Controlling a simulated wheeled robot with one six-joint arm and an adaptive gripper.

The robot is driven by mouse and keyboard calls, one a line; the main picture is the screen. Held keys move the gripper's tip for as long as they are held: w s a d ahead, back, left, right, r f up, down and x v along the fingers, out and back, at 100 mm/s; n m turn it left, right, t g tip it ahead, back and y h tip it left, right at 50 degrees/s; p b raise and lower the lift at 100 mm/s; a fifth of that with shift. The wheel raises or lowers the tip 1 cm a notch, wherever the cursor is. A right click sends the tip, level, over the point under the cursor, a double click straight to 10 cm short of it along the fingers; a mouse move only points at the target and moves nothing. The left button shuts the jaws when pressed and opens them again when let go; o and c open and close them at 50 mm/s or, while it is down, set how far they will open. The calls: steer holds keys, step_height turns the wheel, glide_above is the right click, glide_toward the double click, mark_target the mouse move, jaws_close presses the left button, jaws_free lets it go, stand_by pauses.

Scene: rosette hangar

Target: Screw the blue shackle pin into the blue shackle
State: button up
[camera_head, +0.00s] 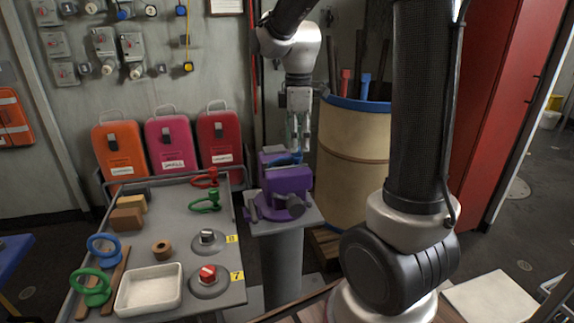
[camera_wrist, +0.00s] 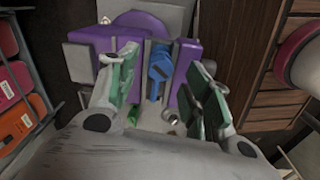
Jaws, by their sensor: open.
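A purple vise (camera_head: 288,184) stands on a grey pedestal. A blue shackle part (camera_head: 286,159) sits at its jaws, and it shows in the wrist view (camera_wrist: 159,70) as a blue piece with a rounded, dark-slotted end. I cannot tell the shackle and its pin apart there. My gripper (camera_head: 299,147) hangs just above the vise, pointing down. In the wrist view its green-padded fingers are apart, one on each side of the blue piece, with nothing visibly clamped between them. Whether a finger touches it is unclear.
The grey table (camera_head: 177,222) at left holds red (camera_head: 205,178) and green (camera_head: 206,203) shackle-like parts, a blue ring (camera_head: 103,246), a green ring (camera_head: 90,287), a white tray (camera_head: 149,288) and two knobs. A barrel (camera_head: 350,150) stands close right of the vise. Cases line the wall behind.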

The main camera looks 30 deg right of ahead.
steer(key=shift+f, duration=0.1)
steer(key=shift+f, duration=0.85)
steer(key=shift+c, duration=0.2)
jaws_close()
steer(key=m, duration=0.9)
steer(key=shift+m, duration=0.4)
